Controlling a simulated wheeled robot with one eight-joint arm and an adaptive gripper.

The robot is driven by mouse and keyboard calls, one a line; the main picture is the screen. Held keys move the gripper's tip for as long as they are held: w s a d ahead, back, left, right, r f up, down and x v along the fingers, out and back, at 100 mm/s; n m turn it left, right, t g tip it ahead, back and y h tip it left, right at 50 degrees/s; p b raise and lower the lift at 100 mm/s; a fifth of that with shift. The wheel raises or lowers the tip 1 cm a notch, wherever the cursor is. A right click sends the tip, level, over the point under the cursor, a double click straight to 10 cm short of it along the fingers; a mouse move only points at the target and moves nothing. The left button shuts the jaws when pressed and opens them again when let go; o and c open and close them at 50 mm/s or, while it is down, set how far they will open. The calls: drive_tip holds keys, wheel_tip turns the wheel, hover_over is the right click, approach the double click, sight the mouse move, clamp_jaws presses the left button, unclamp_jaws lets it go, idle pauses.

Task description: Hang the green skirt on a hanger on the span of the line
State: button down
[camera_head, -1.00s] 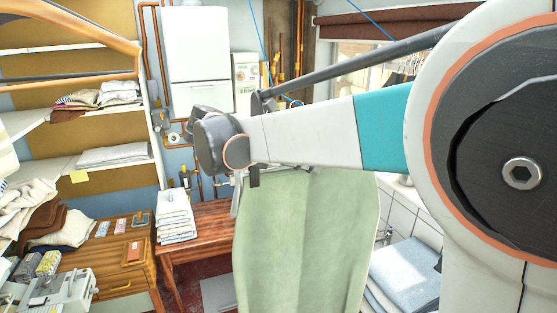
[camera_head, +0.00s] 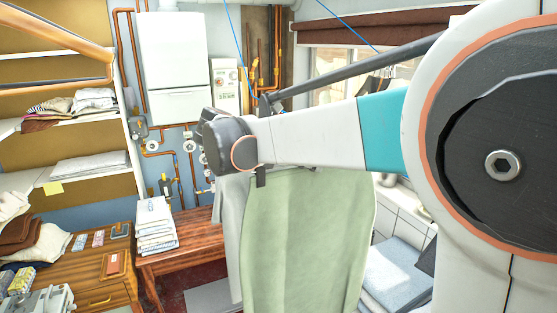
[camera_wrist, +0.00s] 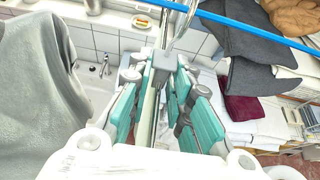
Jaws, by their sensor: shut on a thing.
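The green skirt (camera_head: 305,240) hangs down below my arm in the head view, its top partly behind the arm. In the wrist view my gripper (camera_wrist: 160,105) is shut on the grey neck of the hanger (camera_wrist: 163,62). The hanger's metal hook (camera_wrist: 187,22) rises from it and overlaps the blue line (camera_wrist: 235,26). I cannot tell whether the hook rests on the line. Only a thin edge of cloth shows between the fingers. The line also shows in the head view (camera_head: 345,25), dipping behind my arm.
A grey garment (camera_wrist: 40,90) hangs close at the left in the wrist view, and beside the skirt in the head view (camera_head: 230,215). A wooden table with folded white cloths (camera_head: 155,228) and shelves stand at the left.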

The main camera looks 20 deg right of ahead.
drive_tip(key=shift+d+f+b, duration=0.35)
drive_tip(key=shift+f+b, duration=0.05)
drive_tip(key=shift+f, duration=0.15)
drive_tip(key=shift+d+f+b, duration=0.3)
drive_tip(key=shift+f+b, duration=0.05)
drive_tip(key=shift+f, duration=0.15)
